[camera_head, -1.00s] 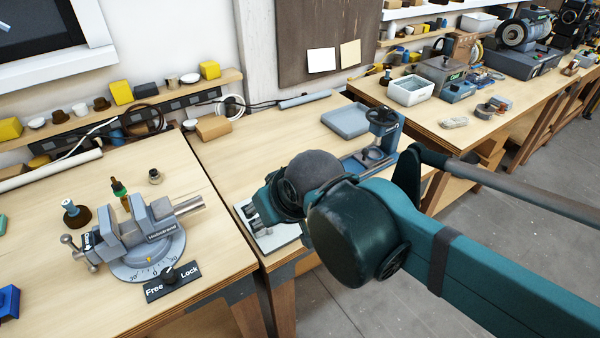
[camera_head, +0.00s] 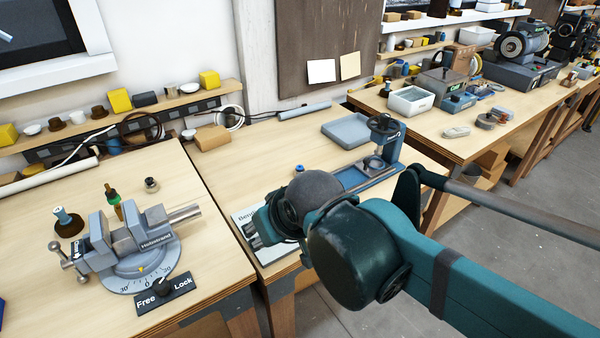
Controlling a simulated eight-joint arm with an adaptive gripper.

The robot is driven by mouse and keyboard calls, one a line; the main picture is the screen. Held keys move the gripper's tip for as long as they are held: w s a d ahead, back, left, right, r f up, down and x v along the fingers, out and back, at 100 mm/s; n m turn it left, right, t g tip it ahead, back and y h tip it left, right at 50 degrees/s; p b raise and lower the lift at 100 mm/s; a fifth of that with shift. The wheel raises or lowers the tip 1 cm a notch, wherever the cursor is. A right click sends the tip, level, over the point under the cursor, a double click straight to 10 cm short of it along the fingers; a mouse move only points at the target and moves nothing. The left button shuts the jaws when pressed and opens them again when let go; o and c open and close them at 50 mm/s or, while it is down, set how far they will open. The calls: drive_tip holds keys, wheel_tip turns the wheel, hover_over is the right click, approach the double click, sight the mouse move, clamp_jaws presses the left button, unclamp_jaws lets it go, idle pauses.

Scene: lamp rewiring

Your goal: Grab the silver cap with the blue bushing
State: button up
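A small blue piece (camera_head: 299,168) stands on the middle bench, just beyond my arm's rounded joint; it is too small to tell whether it has a silver cap. A small grey metallic cap-like part (camera_head: 151,184) stands on the left bench behind the vise; no blue shows on it. A dark brown round base with a blue, white-topped piece (camera_head: 66,220) stands left of the vise. My gripper (camera_head: 250,232) is partly hidden behind my arm, over the near left part of the middle bench. Its finger opening is not clear, and nothing can be seen held in it.
A grey vise (camera_head: 130,248) with a Free/Lock plate (camera_head: 166,290) is on the left bench. A blue-grey press (camera_head: 384,140) and a shallow grey tray (camera_head: 346,131) stand at the back right of the middle bench. A white printed sheet (camera_head: 272,252) lies beneath my gripper. Bench wood between is mostly clear.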

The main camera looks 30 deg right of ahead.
drive_tip(key=shift+w+r, duration=0.1)
drive_tip(key=shift+c, duration=0.4)
idle(0.3)
drive_tip(key=w+d+r+n+g+h+p, duration=0.1)
drive_tip(key=w+d+r+n+p, duration=0.2)
drive_tip(key=w+d+n+p, duration=0.3)
drive_tip(key=w+d+r+n+g+h+p, duration=0.1)
drive_tip(key=w+d+r+n+g+p, duration=0.1)
drive_tip(key=w+d+n+p, duration=0.45)
drive_tip(key=n+g+h+p, duration=0.2)
drive_tip(key=n+g+p, duration=0.1)
drive_tip(key=n+p, duration=0.55)
hover_over(300, 173)
drive_tip(key=w+a, duration=0.1)
drive_tip(key=a, duration=0.1)
drive_tip(key=shift+f, duration=3)
drive_tip(key=shift+w+a, duration=0.1)
drive_tip(key=shift+w, duration=0.1)
drive_tip(key=shift+b+x, duration=0.3)
drive_tip(key=shift+x, duration=1)
